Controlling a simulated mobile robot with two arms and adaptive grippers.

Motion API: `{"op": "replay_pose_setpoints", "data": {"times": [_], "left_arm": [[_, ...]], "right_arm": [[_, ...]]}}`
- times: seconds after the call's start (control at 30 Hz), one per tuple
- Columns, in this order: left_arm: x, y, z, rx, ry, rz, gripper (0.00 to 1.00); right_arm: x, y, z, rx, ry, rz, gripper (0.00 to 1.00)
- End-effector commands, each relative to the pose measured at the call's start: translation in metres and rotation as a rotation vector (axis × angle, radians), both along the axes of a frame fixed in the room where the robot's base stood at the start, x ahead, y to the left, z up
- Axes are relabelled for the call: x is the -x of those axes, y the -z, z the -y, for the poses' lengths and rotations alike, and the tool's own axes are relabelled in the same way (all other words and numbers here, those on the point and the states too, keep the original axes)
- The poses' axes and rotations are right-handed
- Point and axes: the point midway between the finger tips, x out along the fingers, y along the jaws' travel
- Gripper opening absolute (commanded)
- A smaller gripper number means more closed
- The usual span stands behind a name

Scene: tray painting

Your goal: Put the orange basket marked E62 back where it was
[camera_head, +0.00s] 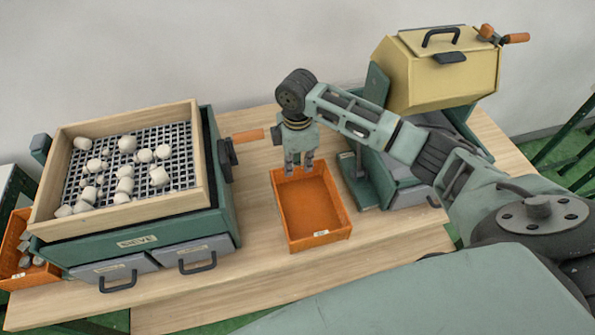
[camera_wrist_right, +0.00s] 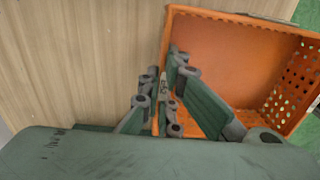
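An empty orange basket (camera_head: 313,205) stands on the wooden table between the two machines, with a small pale label on its near side, too small to read. My right gripper (camera_head: 298,168) points down at the basket's far rim, its two fingers apart. In the right wrist view its fingers (camera_wrist_right: 163,95) stand on either side of a wall of the orange basket (camera_wrist_right: 225,65), with a small label between them. I cannot tell whether they touch the wall. My left gripper is not in view.
At left stands a green sieve machine (camera_head: 135,239) with a wooden-framed tray (camera_head: 202,160) of white pieces and two grey drawers. Another orange basket (camera_head: 22,278) with grey pieces is at the far left. A green machine with a yellow hopper (camera_head: 455,80) stands right. The table front (camera_head: 240,270) is clear.

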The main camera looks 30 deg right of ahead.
Motion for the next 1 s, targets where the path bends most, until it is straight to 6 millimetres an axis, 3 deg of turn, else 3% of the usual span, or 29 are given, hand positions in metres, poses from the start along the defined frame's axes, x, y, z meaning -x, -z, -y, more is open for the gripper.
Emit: {"op": "replay_pose_setpoints", "data": {"times": [0.33, 0.73, 1.0], "left_arm": [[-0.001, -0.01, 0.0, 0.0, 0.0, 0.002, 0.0], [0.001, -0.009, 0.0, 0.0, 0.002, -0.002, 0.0], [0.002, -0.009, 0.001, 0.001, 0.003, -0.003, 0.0]], "right_arm": [[-0.002, 0.037, 0.0, 0.001, -0.001, -0.001, 0.0], [-0.002, 0.044, 0.0, 0.001, 0.0, 0.001, 0.0], [-0.002, 0.044, 0.0, 0.001, 0.0, 0.001, 0.23]]}}
